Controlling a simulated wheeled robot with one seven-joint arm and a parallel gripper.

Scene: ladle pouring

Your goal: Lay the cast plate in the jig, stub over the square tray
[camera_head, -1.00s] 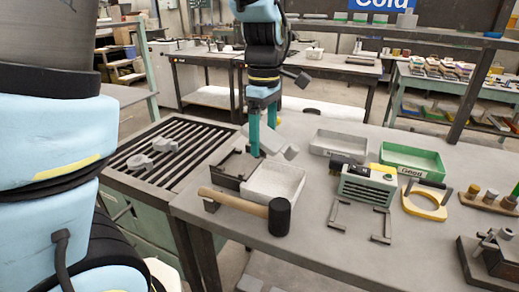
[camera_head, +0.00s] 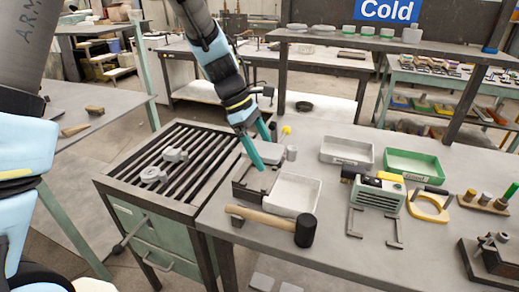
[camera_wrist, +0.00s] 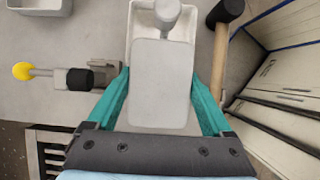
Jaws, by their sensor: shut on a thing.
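My gripper (camera_head: 265,154) is shut on the cast plate (camera_head: 271,153), a grey slab with a round stub (camera_head: 291,153) pointing right in the head view. In the wrist view the plate (camera_wrist: 160,85) lies between both teal fingers, and its stub (camera_wrist: 167,14) overlaps the white square tray (camera_wrist: 141,20). The dark jig (camera_head: 240,188) stands just left of the square tray (camera_head: 296,209) in the head view. The plate looks roughly level and above the jig; whether it touches cannot be told. Plate and fingers hide much of the jig.
A yellow-knobbed clamp (camera_head: 286,131) is behind the plate; it shows left in the wrist view (camera_wrist: 22,71). A mallet (camera_head: 305,230) lies in front of jig and tray. A grey tray (camera_head: 347,150), a green tray (camera_head: 414,165) and a boxy device (camera_head: 378,194) stand right.

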